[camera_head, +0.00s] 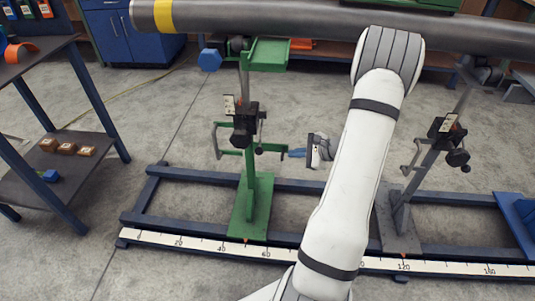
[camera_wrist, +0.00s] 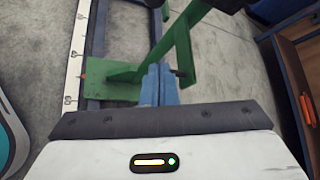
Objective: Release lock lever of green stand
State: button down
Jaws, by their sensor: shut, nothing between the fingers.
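The green stand (camera_head: 250,165) rises from a green foot on the blue floor frame, left of my arm in the head view. A black clamp block (camera_head: 245,125) sits on its post, with thin handles and a dark knob around it. I cannot tell for certain which part is the lock lever. My gripper (camera_head: 290,153) is to the right of the post, at about the height just below the block. Its blue fingers point left and are closed together, empty. In the wrist view, the fingers (camera_wrist: 160,70) appear in front of the green stand (camera_wrist: 181,52); contact cannot be told.
A grey pipe (camera_head: 300,22) with a yellow band runs overhead. A grey stand (camera_head: 420,165) with a similar black clamp is at right. The blue frame (camera_head: 200,226) carries a scale strip (camera_head: 180,242) along its front. A shelf (camera_head: 55,172) with small blocks stands at left.

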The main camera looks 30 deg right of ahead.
aim_at(261, 134)
jog(key=b+x, duration=0.3)
jog(key=x, duration=0.7)
jog(key=shift+s+a+r, duration=0.2)
jog(key=shift+a+r, duration=0.4)
jog(key=shift+r, duration=0.25)
jog(key=shift+s+a+r, duration=0.2)
jog(key=shift+a+r, duration=0.4)
jog(key=shift+r, duration=0.25)
jog(key=shift+d+r, duration=0.1)
